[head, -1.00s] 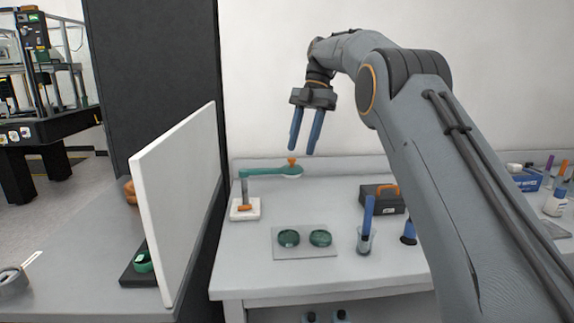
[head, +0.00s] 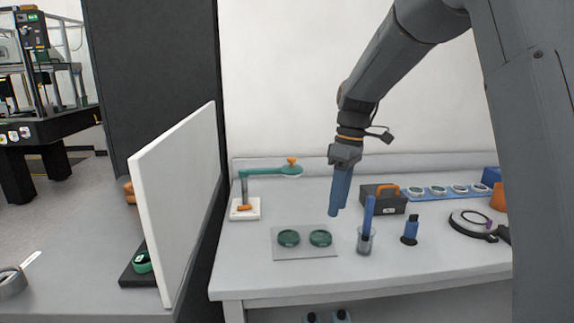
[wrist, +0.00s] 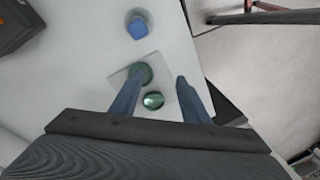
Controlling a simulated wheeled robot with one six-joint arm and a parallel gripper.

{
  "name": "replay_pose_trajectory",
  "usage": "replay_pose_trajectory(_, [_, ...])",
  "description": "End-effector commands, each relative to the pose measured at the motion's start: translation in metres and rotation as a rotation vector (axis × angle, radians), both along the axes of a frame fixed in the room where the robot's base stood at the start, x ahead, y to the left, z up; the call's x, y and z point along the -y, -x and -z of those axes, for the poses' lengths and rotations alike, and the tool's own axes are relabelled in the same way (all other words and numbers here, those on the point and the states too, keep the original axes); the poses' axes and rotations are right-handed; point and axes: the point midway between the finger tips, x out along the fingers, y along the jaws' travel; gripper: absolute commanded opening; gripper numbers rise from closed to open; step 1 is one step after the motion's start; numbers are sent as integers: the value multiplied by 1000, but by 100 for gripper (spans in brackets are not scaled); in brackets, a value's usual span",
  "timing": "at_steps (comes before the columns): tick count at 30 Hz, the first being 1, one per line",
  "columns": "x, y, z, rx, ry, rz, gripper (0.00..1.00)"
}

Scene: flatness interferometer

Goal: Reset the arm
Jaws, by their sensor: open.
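My gripper (head: 337,208) hangs fingers-down above the bench, left of the grey toolbox and behind the clear beaker. Its two blue fingers overlap in the head view. In the wrist view my gripper (wrist: 160,103) shows its fingers spread apart with nothing held between them. Beyond them lies a grey plate (head: 289,254) with two green discs (head: 289,238) (head: 320,238); the discs also show in the wrist view (wrist: 154,100). My arm reaches in from the upper right, its elbow partly out of frame.
A clear beaker (head: 365,244) holds a blue stick. A green-armed stand (head: 244,190) is at left. A white panel (head: 180,205) rises left of the bench.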

Motion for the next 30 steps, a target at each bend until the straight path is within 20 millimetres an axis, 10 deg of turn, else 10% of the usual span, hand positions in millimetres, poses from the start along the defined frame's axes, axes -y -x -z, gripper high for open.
replay_pose_trajectory(16, [59, 222, 106, 39, 161, 937, 42])
replay_pose_trajectory(30, [64, 253, 119, 47, 167, 1056, 42])
